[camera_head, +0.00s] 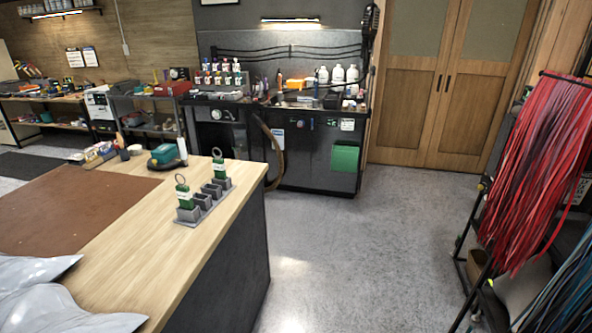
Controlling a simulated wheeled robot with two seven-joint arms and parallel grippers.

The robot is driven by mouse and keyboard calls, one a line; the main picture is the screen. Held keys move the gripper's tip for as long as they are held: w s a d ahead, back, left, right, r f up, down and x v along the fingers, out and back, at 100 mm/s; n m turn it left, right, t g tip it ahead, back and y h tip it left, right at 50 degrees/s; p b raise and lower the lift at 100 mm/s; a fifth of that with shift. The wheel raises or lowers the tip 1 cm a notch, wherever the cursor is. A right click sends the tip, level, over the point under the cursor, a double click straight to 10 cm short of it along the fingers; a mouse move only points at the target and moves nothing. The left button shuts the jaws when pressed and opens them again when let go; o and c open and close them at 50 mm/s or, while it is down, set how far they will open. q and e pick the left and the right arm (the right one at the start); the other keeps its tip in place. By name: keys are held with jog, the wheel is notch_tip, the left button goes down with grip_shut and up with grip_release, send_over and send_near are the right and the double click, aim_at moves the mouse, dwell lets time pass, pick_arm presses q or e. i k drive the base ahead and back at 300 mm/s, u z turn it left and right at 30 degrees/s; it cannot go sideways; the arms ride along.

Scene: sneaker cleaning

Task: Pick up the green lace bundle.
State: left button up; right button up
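Two green bundles with pale bands and dark rings on top stand upright in a grey slotted holder (207,209) on the wooden table. The nearer green bundle (184,198) is in the slot at the near left end. The farther green bundle (218,171) is at the far right end. The slots between them look empty. The bundles are too small to tell whether they are wound laces. Neither of my grippers is in view.
A brown mat (65,210) lies on the table (150,255). A glossy pale grey sheet-like shape (40,295) covers the near left corner. A green-and-white tool (165,155) lies behind the holder. A rack of hanging red laces (540,165) stands at right. The floor (360,260) between is clear.

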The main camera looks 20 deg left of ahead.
aim_at(218, 164)
jog(key=z, duration=0.3)
jog(key=i, duration=2)
jog(key=u, duration=3.35)
